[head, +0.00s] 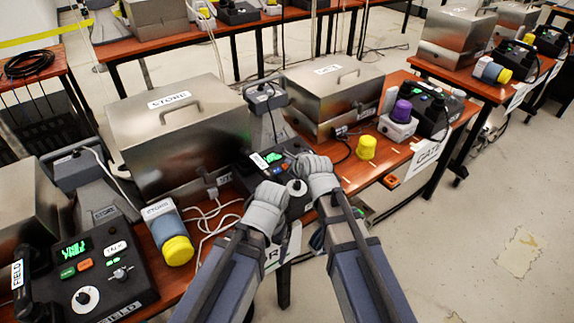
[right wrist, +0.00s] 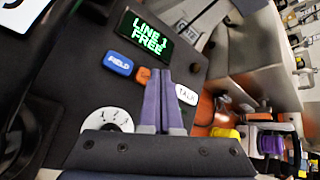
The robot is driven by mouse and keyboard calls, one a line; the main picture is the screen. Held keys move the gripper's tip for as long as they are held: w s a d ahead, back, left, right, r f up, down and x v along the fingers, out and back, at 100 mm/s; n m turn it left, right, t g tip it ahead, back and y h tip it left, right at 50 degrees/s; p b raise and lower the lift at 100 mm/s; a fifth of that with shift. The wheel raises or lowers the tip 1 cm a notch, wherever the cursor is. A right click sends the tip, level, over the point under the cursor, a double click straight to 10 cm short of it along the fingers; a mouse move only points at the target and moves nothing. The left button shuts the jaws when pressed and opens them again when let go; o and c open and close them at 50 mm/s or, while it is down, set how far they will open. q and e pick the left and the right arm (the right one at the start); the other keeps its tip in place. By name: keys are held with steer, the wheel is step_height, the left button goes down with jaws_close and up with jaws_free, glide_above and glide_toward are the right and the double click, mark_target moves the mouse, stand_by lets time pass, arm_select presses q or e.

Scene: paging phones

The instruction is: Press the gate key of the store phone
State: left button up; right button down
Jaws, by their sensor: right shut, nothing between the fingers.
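The store phone (head: 240,170) is the dark console in the middle of the table in the head view, partly hidden by my grippers. In the right wrist view its screen (right wrist: 146,35) reads LINE 1 FREE. Below it are a blue FIELD key (right wrist: 118,63), an orange key (right wrist: 142,74) partly behind my fingers, and a white TALK key (right wrist: 187,95). My right gripper (head: 301,166) is shut and empty; its fingertips (right wrist: 161,77) are right beside the orange key, and I cannot tell whether they touch. My left gripper (head: 266,200) is over the phone's near left; its fingertips are unclear.
The phone's white dial (right wrist: 107,122) is left of my fingers. The field phone (head: 85,275) stands at the front left. A yellow-capped bottle (head: 177,250), a yellow cap (head: 366,147) and a purple-topped item (head: 400,112) stand along the table. Metal boxes (head: 170,140) stand behind.

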steer(key=shift+f, duration=0.15)
stand_by(0.3)
steer(key=shift+f+b, duration=0.35)
steer(key=shift+b, duration=0.1)
steer(key=shift+r, duration=0.1)
steer(key=shift+r+p, duration=0.45)
steer(key=shift+p, duration=0.05)
steer(key=r+p, duration=0.6)
steer(key=shift+s+d, duration=0.25)
steer(key=shift+s, duration=0.15)
steer(key=shift+f, duration=0.1)
